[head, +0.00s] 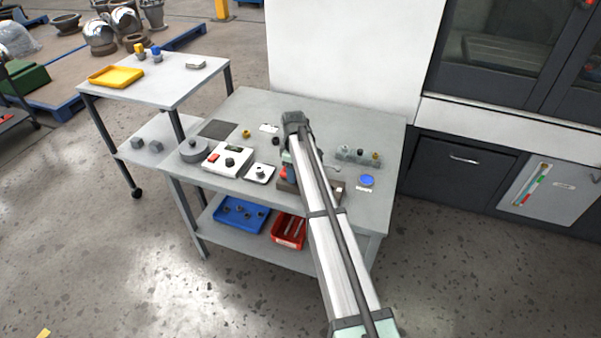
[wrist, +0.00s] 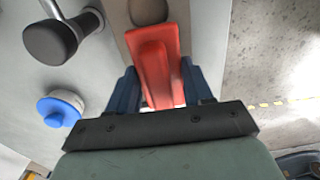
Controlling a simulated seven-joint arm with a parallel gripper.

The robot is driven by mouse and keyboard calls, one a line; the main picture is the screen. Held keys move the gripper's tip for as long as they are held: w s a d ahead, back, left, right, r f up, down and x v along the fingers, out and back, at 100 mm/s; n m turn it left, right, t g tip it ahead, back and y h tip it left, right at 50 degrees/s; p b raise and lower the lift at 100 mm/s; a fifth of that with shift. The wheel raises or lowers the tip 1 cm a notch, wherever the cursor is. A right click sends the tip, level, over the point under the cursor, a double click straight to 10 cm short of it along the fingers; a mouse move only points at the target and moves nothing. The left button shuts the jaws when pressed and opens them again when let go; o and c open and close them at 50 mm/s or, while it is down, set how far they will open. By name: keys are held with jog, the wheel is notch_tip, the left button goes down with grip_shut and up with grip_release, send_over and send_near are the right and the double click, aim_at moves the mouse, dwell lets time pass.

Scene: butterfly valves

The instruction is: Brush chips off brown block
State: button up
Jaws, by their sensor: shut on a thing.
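My gripper (wrist: 163,88) has its two dark blue fingers closed on a red brush (wrist: 156,55), whose red body sticks out ahead of the fingers. In the head view the red of the brush (head: 288,172) shows just left of my arm. The brown block (wrist: 209,40) lies beneath the brush, with a round darker hollow at its top end in the wrist view. In the head view the block (head: 335,187) is partly hidden by my arm. I cannot make out chips on it, nor whether the brush touches it.
A black-knobbed part (wrist: 52,42) and a blue-topped round part (wrist: 60,108) stand left of the block in the wrist view.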

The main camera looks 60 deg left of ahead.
jog(key=shift+w+d, duration=1.25)
jog(key=shift+w, duration=0.3)
jog(key=shift+s+a, duration=1.35)
jog(key=shift+a, duration=0.05)
jog(key=shift+r, duration=4.15)
